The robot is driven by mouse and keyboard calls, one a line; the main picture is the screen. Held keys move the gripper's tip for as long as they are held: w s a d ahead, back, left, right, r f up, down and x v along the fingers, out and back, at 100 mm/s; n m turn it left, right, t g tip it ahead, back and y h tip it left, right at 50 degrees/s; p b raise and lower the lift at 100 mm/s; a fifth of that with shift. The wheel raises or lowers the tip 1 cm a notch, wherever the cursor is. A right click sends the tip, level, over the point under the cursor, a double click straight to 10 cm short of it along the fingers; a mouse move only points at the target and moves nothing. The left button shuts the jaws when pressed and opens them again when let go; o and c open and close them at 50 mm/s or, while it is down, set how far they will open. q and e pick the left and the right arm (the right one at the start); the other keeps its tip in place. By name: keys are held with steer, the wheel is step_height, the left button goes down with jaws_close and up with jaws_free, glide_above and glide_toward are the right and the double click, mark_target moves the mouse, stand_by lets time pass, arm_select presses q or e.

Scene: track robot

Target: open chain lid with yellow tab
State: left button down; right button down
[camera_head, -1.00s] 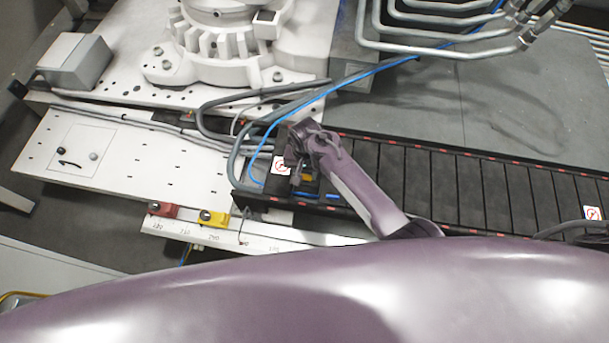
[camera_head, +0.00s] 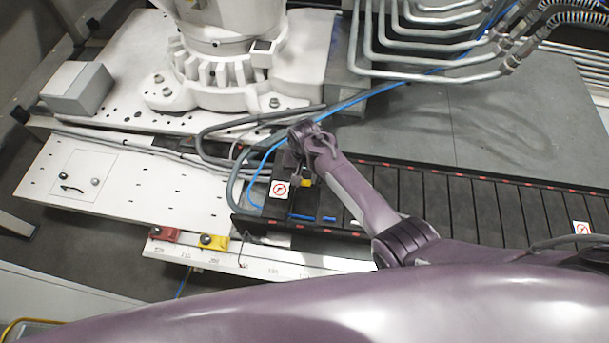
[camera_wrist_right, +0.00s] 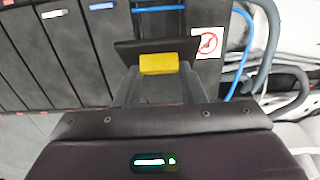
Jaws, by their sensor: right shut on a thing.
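The yellow tab (camera_head: 306,183) shows at my right gripper (camera_head: 300,180), over the left end of the black cable chain (camera_head: 400,190). In the right wrist view the yellow tab (camera_wrist_right: 159,63) sits between the fingertips of my right gripper (camera_wrist_right: 159,76), which is shut on it. A dark plate, the chain lid (camera_wrist_right: 152,48), lies directly behind the tab and looks tilted up from the chain. Blue lines (camera_head: 300,217) show in the chain below the gripper. The lid's hinge side is hard to make out. My left gripper is not in view.
A white sign (camera_head: 279,189) marks the chain's left end. Blue and grey cables arch just behind it. A red block (camera_head: 164,233) and a yellow block (camera_head: 213,242) sit on the white rail in front. A white robot base (camera_head: 215,65) stands behind.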

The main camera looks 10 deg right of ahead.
steer(key=c, duration=1.3)
jaws_free()
steer(key=shift+w+d, duration=0.2)
steer(key=shift+w, duration=0.05)
steer(key=o, duration=0.4)
steer(key=shift+f, duration=0.2)
steer(key=shift+s+a+r, duration=0.1)
steer(key=shift+r, duration=0.4)
step_height(320, 180, up, 7)
steer(key=shift+f+p, duration=0.1)
steer(key=shift+p, duration=0.5)
